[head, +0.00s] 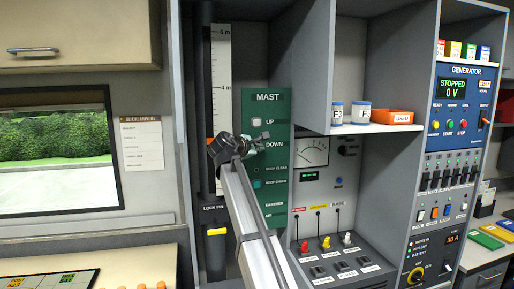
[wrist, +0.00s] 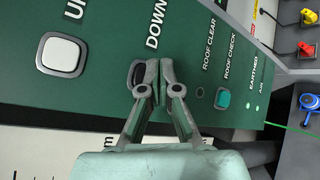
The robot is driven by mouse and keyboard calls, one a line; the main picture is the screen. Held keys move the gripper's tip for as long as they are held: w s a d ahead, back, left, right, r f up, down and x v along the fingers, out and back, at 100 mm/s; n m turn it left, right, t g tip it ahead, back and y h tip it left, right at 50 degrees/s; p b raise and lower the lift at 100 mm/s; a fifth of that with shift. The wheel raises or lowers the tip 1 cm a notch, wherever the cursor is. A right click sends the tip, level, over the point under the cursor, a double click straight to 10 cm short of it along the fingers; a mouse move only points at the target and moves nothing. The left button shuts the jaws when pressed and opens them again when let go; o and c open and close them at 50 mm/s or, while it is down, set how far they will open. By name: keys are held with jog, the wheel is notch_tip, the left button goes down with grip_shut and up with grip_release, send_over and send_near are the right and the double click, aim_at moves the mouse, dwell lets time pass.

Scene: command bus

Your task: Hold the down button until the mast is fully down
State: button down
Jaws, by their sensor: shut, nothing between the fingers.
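The green mast panel (head: 281,103) stands upright, with a white square up button (head: 257,122) near its top. The up button also shows in the wrist view (wrist: 62,53). My gripper (head: 255,143) is shut and empty, its fingertips at the panel beside the DOWN label. In the wrist view the fingertips (wrist: 153,78) lie over the down button's place and hide most of it. I cannot tell whether they touch or press it. The white height scale (head: 222,75) reads 6 m at top and 4 lower; an orange strip (head: 209,121) shows beside it below the 4.
Below the DOWN label sit a dark roof clear lamp (wrist: 199,92) and a teal roof check button (wrist: 223,99). A yellow lock pin handle (head: 216,232) is at lower left. The generator panel (head: 465,72) reads STOPPED, 0 V.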

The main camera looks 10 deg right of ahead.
jog(key=shift+w, duration=0.1)
jog(key=shift+w, duration=0.35)
jog(key=shift+w+a, duration=0.1)
jog(key=shift+w, duration=0.3)
dwell(6.8)
